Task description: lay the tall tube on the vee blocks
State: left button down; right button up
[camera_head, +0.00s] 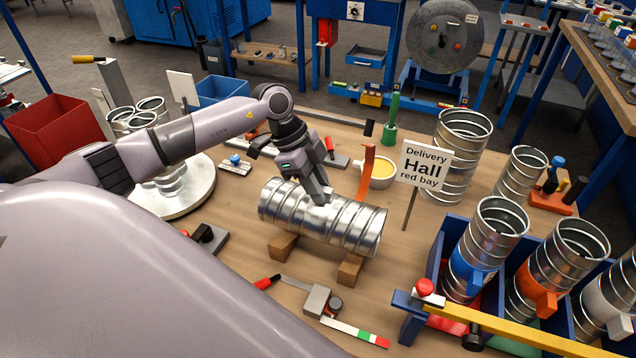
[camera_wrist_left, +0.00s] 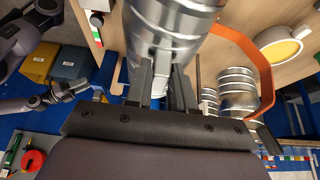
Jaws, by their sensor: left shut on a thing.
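An orange curved strip (camera_head: 367,175), a yellow-filled bowl (camera_head: 377,173) and a delivery sign (camera_head: 425,165) stand close behind the tube. Upright tubes (camera_head: 458,150) stand at right, beside a blue divided rack (camera_head: 437,262). A caliper-like tool (camera_head: 318,298) lies in front of the blocks.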

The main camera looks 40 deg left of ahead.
pick_arm(q)
jog(key=shift+f+b, duration=0.8)
jog(key=shift+f, duration=1.35)
jog(key=c, duration=0.9)
grip_release()
jog(key=v, duration=0.7)
jog(key=shift+r, duration=0.15)
